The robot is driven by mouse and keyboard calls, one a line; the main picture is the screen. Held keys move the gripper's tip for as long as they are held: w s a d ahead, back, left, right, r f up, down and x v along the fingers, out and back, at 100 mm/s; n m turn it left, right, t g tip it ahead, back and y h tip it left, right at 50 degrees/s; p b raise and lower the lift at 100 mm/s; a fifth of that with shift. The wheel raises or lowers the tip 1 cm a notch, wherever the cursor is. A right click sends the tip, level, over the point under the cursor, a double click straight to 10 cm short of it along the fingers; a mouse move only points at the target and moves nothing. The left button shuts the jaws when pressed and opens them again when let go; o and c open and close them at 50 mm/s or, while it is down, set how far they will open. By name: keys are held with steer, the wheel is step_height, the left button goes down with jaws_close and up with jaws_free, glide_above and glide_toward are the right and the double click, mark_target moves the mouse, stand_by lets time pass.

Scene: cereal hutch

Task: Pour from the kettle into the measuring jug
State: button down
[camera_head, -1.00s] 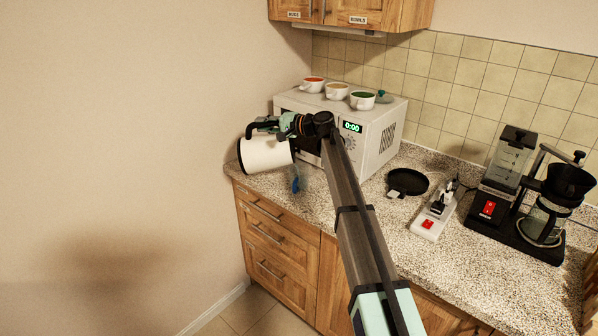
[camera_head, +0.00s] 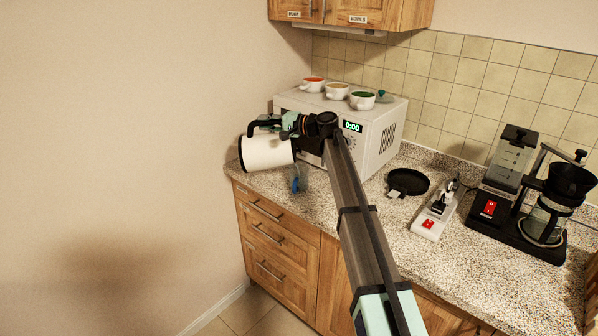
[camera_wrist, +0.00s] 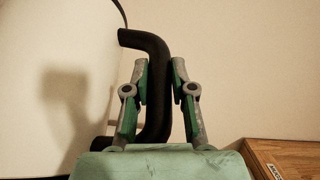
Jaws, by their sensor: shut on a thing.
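The white kettle (camera_head: 266,153) is held up off the counter at its left end, tipped almost onto its side. Its black base end points left and its other end points right. My gripper (camera_head: 289,124) is shut on the kettle's black handle; in the wrist view the handle (camera_wrist: 157,85) runs between the two green-and-grey fingers, with the white body (camera_wrist: 60,90) at left. A clear vessel with blue on it, apparently the measuring jug (camera_head: 299,180), stands on the counter below the kettle's right end. My arm partly crowds that view, and no stream of liquid can be made out.
The white microwave (camera_head: 385,140) stands close behind, with bowls (camera_head: 337,91) on top. A black round pan-like item (camera_head: 408,182), a power strip (camera_head: 436,212) and a coffee maker (camera_head: 545,205) are to the right. The bare wall is close at left.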

steer(key=shift+d+r+t+y+b, duration=0.15)
steer(key=shift+d+r+y+b, duration=0.2)
steer(key=shift+d+b, duration=0.25)
steer(key=shift+d+r+t+y+b, duration=0.15)
steer(key=shift+d+r+y+b, duration=0.15)
steer(key=shift+d+b, duration=0.25)
stand_by(0.9)
steer(key=shift+a, duration=0.15)
